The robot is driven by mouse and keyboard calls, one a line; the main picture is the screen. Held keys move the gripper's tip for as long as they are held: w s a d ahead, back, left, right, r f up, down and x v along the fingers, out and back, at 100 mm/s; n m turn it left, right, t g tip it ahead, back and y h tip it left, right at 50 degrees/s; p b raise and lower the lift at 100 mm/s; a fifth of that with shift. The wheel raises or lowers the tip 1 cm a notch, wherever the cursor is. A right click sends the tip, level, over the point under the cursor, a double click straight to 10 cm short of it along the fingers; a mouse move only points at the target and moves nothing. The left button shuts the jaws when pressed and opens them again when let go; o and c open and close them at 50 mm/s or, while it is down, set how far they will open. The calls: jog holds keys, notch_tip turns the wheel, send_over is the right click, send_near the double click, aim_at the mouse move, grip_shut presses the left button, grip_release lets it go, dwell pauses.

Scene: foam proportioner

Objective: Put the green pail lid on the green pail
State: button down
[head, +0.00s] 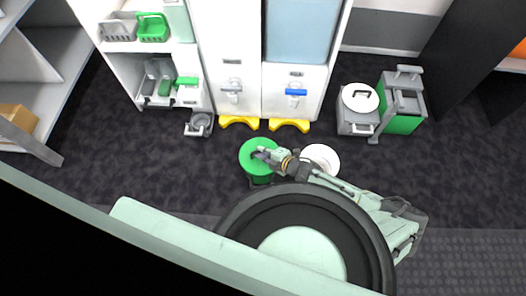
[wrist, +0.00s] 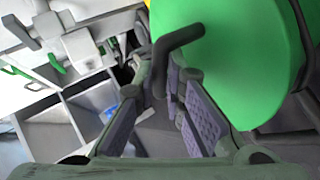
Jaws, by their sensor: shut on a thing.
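The green pail lid (head: 252,147) is a round green disc with a dark bar handle (wrist: 180,42). In the head view it is over the green pail (head: 262,179), whose side shows just below it. I cannot tell whether the lid touches the rim or hovers slightly above it. My gripper (head: 266,154) reaches in from the right over the lid. In the wrist view my gripper (wrist: 168,88) has its fingers closed around the lid's handle, with the green disc filling the upper right. The fingers hide part of the handle.
A round white-topped container (head: 322,156) stands close to the right of the green pail, under my arm. Yellow floor pieces (head: 289,125) lie in front of the dispensers (head: 296,78). A grey bin (head: 358,118) and green cart (head: 402,112) stand right. Dark floor is clear to the left.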

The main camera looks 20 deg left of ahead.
jog(key=shift+f, duration=0.15)
jog(key=c, duration=1.9)
grip_release()
jog(key=shift+c, duration=0.2)
jog(key=shift+p+v, duration=1.65)
jog(key=shift+v, duration=1.25)
jog(key=shift+p+v, duration=1.3)
jog(key=shift+v, duration=1.35)
